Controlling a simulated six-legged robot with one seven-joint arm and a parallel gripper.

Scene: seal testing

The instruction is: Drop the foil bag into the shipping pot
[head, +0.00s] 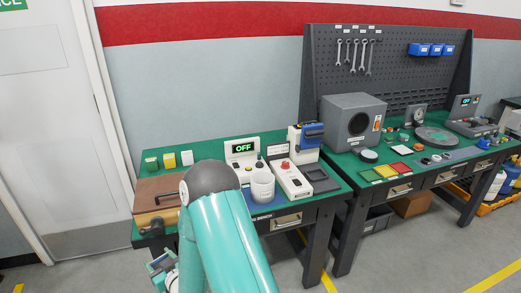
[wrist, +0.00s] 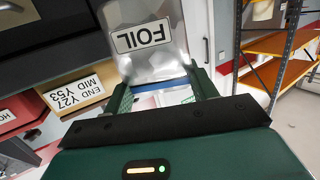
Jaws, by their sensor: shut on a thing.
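The foil bag (wrist: 150,65) is silver and crinkled, with a white FOIL label that reads upside down in the wrist view. My gripper (wrist: 163,84) is shut on it, with one green finger at each side of its near end. The bag's far end runs out of the top of the wrist view. In the head view, my teal arm reaches down in front of the bench, and the bag cannot be made out there. A white pot (head: 262,188) stands upright on the green bench; I cannot tell whether it is the shipping pot.
A unit reading OFF (head: 242,149) and a white box with a red knob (head: 290,178) stand close around the pot. Orange shelving (wrist: 278,48) shows at the right of the wrist view.

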